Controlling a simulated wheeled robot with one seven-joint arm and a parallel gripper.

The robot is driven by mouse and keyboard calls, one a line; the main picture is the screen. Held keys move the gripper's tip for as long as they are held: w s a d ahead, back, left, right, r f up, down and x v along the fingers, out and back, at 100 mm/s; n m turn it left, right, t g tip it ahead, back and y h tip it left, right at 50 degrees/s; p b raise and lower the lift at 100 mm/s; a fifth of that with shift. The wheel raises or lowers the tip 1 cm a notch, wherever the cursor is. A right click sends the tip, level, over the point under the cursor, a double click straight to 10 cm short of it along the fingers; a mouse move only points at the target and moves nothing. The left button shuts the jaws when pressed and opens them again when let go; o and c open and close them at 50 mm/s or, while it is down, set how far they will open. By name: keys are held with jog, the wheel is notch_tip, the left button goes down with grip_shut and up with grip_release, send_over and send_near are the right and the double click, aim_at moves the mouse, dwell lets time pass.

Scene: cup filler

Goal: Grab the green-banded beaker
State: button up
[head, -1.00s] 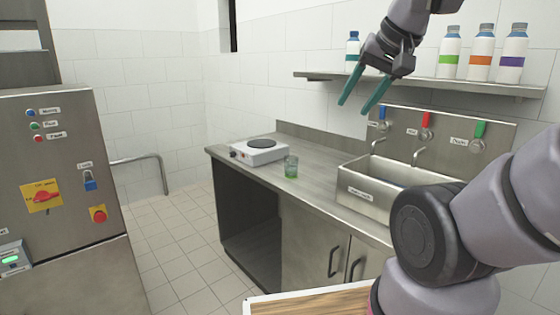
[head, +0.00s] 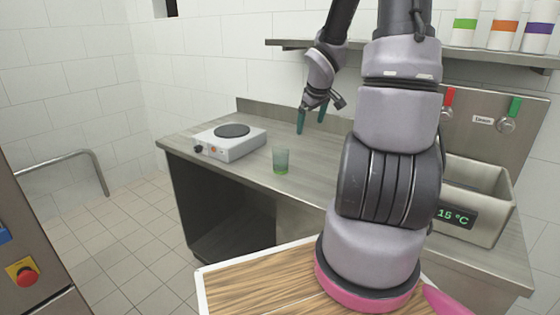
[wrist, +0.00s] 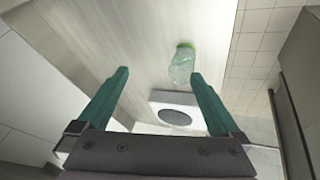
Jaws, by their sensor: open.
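A white hot plate (head: 230,145) stands left of the beaker. A shelf (head: 290,43) with colour-banded bottles runs along the wall above. The counter around the beaker is clear.

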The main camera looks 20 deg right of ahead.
aim_at(274, 151)
jog(key=w+f+n+t+y, duration=0.1)
jog(key=w+f+y, duration=0.1)
jog(key=f, duration=0.2)
jog(key=w+a+f+n+t+y, duration=0.1)
jog(key=f+y, duration=0.2)
jog(key=f, duration=0.1)
jog(key=w+f+n+t+y, duration=0.2)
jog(key=f+y, duration=0.1)
jog(key=f, duration=0.1)
jog(key=shift+w+a+f, duration=0.1)
jog(key=shift+w+a, duration=0.2)
jog(key=shift+t+y, duration=0.7)
jog(key=shift+y, duration=0.1)
jog(key=x, duration=1.1)
jog(key=shift+w+d+r, duration=0.25)
jog(key=shift+w+r, duration=0.05)
jog(key=shift+r, duration=0.15)
jog(key=c, duration=1.3)
